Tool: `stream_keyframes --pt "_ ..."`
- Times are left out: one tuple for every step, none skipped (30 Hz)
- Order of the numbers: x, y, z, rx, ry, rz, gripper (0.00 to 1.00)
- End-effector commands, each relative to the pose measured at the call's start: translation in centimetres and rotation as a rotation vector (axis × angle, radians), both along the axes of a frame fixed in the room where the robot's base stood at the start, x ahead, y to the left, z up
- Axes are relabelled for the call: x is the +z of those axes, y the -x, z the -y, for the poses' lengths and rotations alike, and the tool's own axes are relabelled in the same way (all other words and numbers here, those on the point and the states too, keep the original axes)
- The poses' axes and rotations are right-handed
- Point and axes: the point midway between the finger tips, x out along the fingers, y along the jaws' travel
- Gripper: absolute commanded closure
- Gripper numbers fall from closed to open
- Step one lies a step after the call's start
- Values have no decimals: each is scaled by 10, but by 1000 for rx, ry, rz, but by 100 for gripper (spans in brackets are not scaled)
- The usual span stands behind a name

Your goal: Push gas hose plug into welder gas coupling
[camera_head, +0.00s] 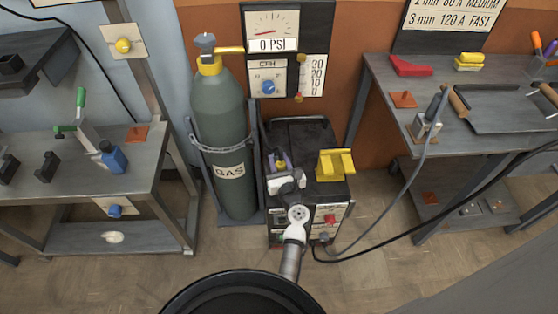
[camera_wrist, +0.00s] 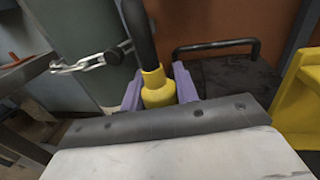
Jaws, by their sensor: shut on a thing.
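My gripper (camera_head: 280,161) is over the near left part of the welder's top in the head view. In the wrist view its purple fingers (camera_wrist: 159,88) are shut around a yellow plug (camera_wrist: 157,92). A black hose (camera_wrist: 138,35) rises from the plug. The welder (camera_head: 312,136) is a dark box with a light front panel, right of the gas cylinder; its black top and handle show in the wrist view (camera_wrist: 228,78). My wrist and arm cover part of its top and front. I cannot make out the gas coupling, or whether the plug touches it.
The green gas cylinder (camera_head: 222,128), chained upright, stands close left of my gripper. A yellow bracket (camera_head: 335,166) sits on the welder's right side. Cables run from the welder's front to the right bench (camera_head: 385,80). Gauges (camera_head: 272,52) hang behind. A left bench (camera_head: 150,160) stands farther left.

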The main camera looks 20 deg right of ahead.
Motion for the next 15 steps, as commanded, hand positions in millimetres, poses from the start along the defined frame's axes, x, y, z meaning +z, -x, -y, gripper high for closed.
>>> stream_keyframes --pt "0 0 0 0 0 1 94" --pt "0 0 0 0 0 1 94" --pt "0 0 0 0 0 1 94" --pt "0 0 0 0 0 1 94" --pt "0 0 0 0 0 1 94" --pt "-1 0 0 0 0 1 94" --pt "-1 0 0 0 0 1 94" --pt "-2 0 0 0 0 1 94" --pt "-3 0 0 0 0 1 94" --pt "-3 0 0 0 0 1 94" --pt "-4 0 0 0 0 1 94" --pt "-5 0 0 0 0 1 94" --pt "-6 0 0 0 0 1 94" --pt "-7 0 0 0 0 1 94" --pt "-8 0 0 0 0 1 94"
